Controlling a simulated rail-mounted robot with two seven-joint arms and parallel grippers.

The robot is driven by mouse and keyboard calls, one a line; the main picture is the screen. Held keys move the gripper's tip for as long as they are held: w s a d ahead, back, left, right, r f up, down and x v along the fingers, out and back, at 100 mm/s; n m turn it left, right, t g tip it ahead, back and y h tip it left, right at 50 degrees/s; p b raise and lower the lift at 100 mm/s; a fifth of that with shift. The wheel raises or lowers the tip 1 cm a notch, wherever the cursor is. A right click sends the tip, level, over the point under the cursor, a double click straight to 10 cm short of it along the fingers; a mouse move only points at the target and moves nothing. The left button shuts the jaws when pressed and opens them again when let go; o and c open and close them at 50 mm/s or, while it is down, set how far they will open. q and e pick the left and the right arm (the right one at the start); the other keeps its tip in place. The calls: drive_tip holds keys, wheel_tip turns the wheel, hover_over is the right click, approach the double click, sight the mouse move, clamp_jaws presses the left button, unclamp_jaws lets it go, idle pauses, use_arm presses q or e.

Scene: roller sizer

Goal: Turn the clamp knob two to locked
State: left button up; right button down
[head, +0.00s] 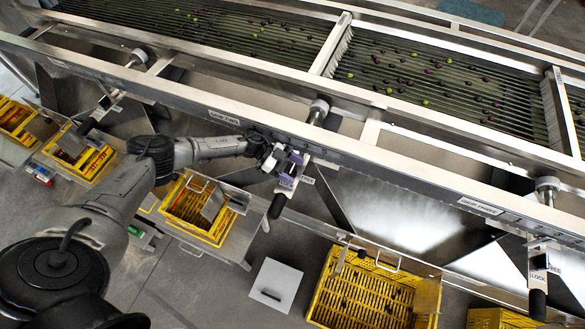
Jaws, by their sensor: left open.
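My left arm reaches in from the left, and my left gripper (283,171) is open at the middle clamp station, just below the long steel rail. It covers much of the small plate there, so I cannot tell whether its fingers touch anything or how the clamp knob is turned. A round grey knob (319,108) sits on a post above and to the right of the gripper, apart from it. A black handle (277,206) hangs down just below the gripper. My right gripper is not in view.
The steel rail (400,165) runs diagonally just above the gripper. Similar stations show at the left, with a grey knob (138,57), and at the right, with another grey knob (547,186). Yellow crates (318,305) stand below. Olives lie on the roller bed above.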

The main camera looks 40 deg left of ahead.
use_arm(q)
drive_tip(key=b+v, duration=0.1)
drive_tip(key=v, duration=1.3)
drive_tip(key=shift+d, duration=0.15)
drive_tip(key=shift+r, duration=0.1)
